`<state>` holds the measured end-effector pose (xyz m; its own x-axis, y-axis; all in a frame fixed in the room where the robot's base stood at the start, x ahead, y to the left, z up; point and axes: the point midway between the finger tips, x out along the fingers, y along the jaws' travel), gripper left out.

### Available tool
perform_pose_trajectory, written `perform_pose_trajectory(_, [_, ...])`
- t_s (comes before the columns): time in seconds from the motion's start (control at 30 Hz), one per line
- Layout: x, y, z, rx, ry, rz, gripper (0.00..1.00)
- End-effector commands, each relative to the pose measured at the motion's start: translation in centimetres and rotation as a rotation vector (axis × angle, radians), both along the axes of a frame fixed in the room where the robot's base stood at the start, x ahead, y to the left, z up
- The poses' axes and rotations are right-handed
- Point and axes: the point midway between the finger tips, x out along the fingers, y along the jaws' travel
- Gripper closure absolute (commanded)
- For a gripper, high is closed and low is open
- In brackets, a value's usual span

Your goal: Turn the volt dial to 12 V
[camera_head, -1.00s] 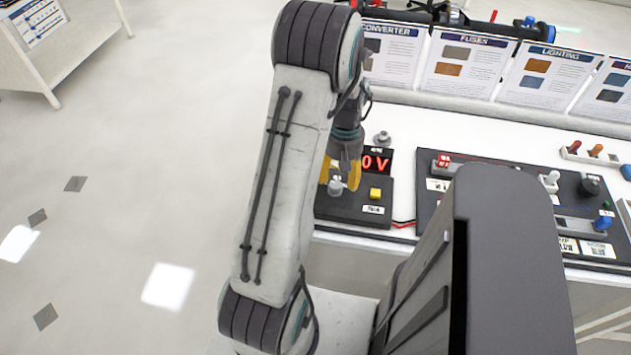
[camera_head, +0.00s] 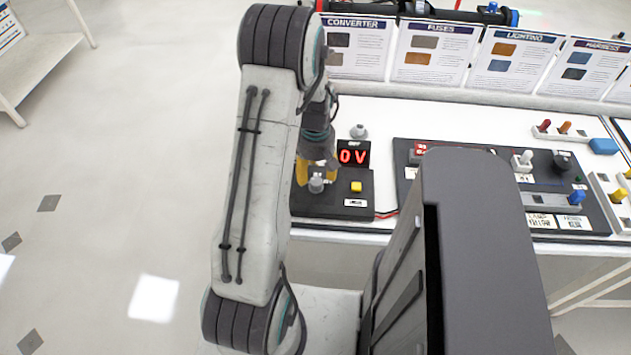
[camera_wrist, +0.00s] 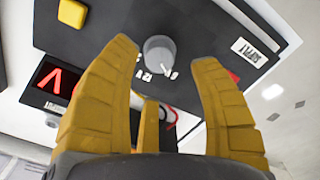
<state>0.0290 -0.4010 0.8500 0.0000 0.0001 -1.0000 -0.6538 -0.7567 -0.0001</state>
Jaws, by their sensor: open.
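The volt dial (camera_wrist: 160,54) is a grey round knob on a dark panel (camera_wrist: 205,22). In the wrist view it sits ahead of and between the two yellow fingers of my gripper (camera_wrist: 165,62), which are apart, with nothing held. A white pointer mark on the knob is near the printed figures; which figure it points at is hard to tell. In the head view the dial (camera_head: 317,185) stands just below the fingertips of my gripper (camera_head: 317,172). The red display (camera_head: 353,155) reads "0 V"; it also shows in the wrist view (camera_wrist: 55,80), partly cut off.
A yellow button (camera_head: 356,187) sits to the right of the dial. A larger dark panel (camera_head: 400,165) with switches lies further right, partly hidden by my body. Information cards (camera_head: 430,52) stand along the back of the white table. Red wires (camera_head: 386,214) run between the panels.

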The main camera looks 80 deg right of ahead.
Motion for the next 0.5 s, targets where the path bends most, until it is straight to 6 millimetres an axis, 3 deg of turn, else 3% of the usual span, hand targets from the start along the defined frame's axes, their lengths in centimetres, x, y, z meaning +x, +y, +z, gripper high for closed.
perform_pose_trajectory(0.2, [0.0,0.1,-2.8,0.003,0.0,-0.001,0.44])
perform_pose_trajectory(0.5, [0.0,0.0,-4.7,0.0,0.0,-0.002,0.44])
